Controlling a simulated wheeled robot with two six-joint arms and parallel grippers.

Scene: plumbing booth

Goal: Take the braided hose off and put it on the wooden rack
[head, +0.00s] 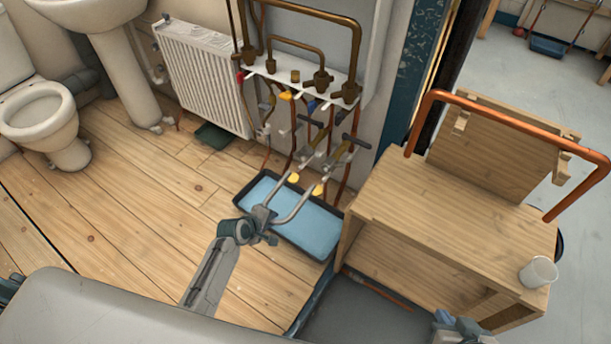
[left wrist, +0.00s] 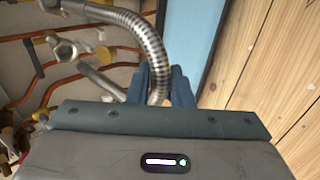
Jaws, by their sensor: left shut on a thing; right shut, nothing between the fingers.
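The braided hose (head: 297,208) is a silver ribbed tube, bent in a U, hanging below the pipework over the blue tray. My left gripper (head: 263,216) is shut on its bend; the ribbed hose (left wrist: 151,38) also shows between the fingers in the left wrist view. I cannot tell whether its ends are still joined to the valve fittings (head: 331,158). The wooden rack (head: 500,148) is an upright board with pegs on the bench at right, and a copper pipe (head: 500,118) hangs across it. My right gripper (head: 456,326) is partly in view at the bottom edge, shut and empty.
A black-rimmed tray with a blue inside (head: 306,233) lies on the floor under the pipes. A radiator (head: 203,76), sink and toilet stand at left. Open plank floor lies left of the tray.

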